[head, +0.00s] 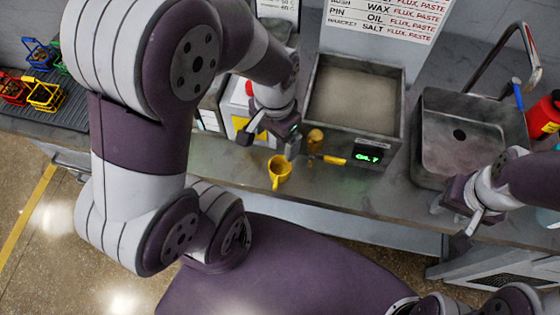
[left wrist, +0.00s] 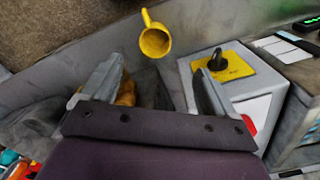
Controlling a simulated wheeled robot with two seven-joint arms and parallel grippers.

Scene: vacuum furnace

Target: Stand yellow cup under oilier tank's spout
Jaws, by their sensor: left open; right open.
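The yellow cup (head: 279,172) stands upright on the grey counter, its handle to one side. It also shows beyond my left fingertips in the left wrist view (left wrist: 155,42). My left gripper (head: 270,141) is open and empty, above and behind the cup in the head view. An amber piece (left wrist: 127,92) shows beside one left finger. A pale box with a yellow plate and black knob (left wrist: 217,66) is beside the other finger. I cannot make out the oiler tank's spout. My right gripper (head: 468,226) is open and empty, near the sink.
A beige-filled tray (head: 350,95) stands at the back, a green display (head: 367,157) before it. A small amber cylinder (head: 315,138) and a yellow-handled item (head: 333,160) are right of the cup. A metal sink (head: 460,165) is further right. Coloured baskets (head: 45,95) stand far left.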

